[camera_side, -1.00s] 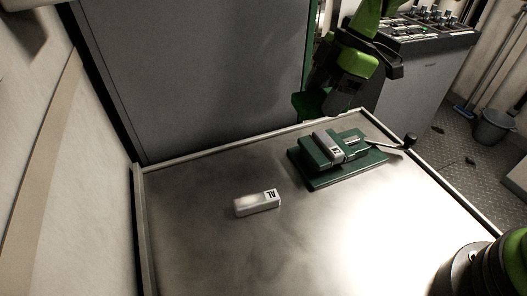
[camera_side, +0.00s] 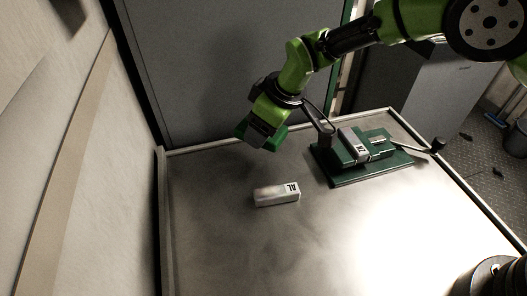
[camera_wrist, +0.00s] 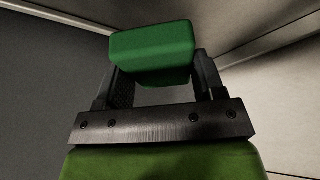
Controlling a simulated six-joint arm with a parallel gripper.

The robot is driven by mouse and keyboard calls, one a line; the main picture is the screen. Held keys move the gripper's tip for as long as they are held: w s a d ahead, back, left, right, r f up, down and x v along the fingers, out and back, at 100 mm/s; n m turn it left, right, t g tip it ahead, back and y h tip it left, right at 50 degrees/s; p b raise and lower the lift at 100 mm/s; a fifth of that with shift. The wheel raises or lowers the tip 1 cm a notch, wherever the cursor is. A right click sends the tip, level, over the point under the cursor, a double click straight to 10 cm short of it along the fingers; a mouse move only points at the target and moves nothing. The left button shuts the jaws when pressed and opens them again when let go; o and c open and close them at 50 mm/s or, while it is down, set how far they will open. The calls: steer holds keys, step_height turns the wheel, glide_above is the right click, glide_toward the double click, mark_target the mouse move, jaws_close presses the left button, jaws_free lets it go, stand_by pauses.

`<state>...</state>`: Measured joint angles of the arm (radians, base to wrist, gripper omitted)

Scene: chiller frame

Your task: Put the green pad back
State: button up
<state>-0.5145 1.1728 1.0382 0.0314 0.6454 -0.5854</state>
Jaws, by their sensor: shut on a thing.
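The green pad (camera_wrist: 152,50) is a solid green block held between the two fingers of my gripper (camera_wrist: 155,75) in the wrist view. In the side view my gripper (camera_side: 262,134) is shut on the green pad (camera_side: 275,140), above the back left part of the table and clear of its surface. The pad's far end sticks out beyond the fingers. The pad is partly hidden by the gripper in the side view.
A white block marked AL (camera_side: 276,195) lies on the steel table (camera_side: 230,240). A green vise (camera_side: 345,172) at right holds another AL block (camera_side: 354,146) and has a handle (camera_side: 438,145). A raised rim (camera_side: 163,220) edges the table. A grey cabinet stands behind.

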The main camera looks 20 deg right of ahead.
mark_target(259, 158)
step_height(259, 158, down, 7)
steer(key=shift+r, duration=0.2)
steer(key=shift+f, duration=0.1)
steer(key=o, duration=1)
steer(key=shift+c, duration=0.2)
steer(key=v, duration=1.2)
